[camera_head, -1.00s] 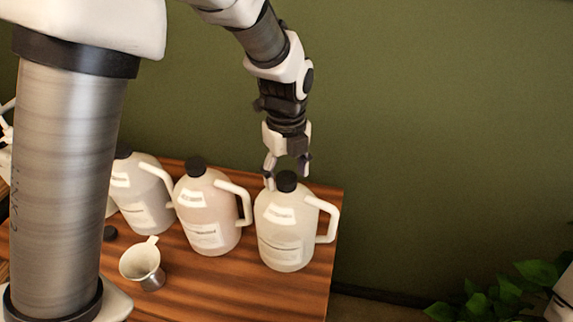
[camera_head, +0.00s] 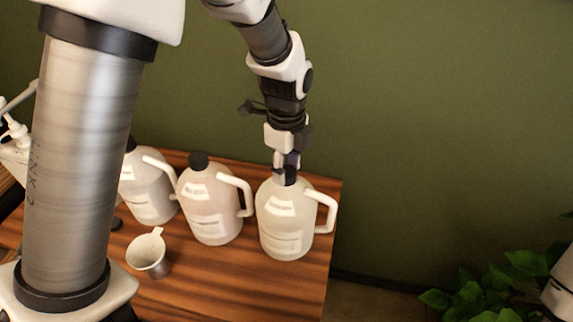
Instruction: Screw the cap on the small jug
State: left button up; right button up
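Several translucent jugs with handles and dark caps stand in a row on a wooden table. The right jug (camera_head: 285,225) is upright, with its dark cap (camera_head: 291,176) on or at its neck. My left gripper (camera_head: 286,166) points down right at this cap, its fingers overlapping it. The fingers look close together from this side, and whether they grip the cap is unclear. The middle jug (camera_head: 210,205) has a dark cap (camera_head: 199,161) on top. The left jug (camera_head: 150,195) is partly hidden behind my arm. My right gripper is not in view.
Green leaves (camera_head: 485,290) are at lower right.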

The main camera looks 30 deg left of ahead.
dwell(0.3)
pick_arm(q)
jog(key=shift+r+m+p, duration=0.1)
jog(key=shift+m+p, duration=0.25)
jog(key=shift+m, duration=0.55)
jog(key=m+p, duration=0.1)
jog(key=m, duration=0.2)
jog(key=o, duration=0.9)
jog(key=shift+m, duration=0.8)
jog(key=shift+c, duration=0.2)
jog(key=o, duration=0.5)
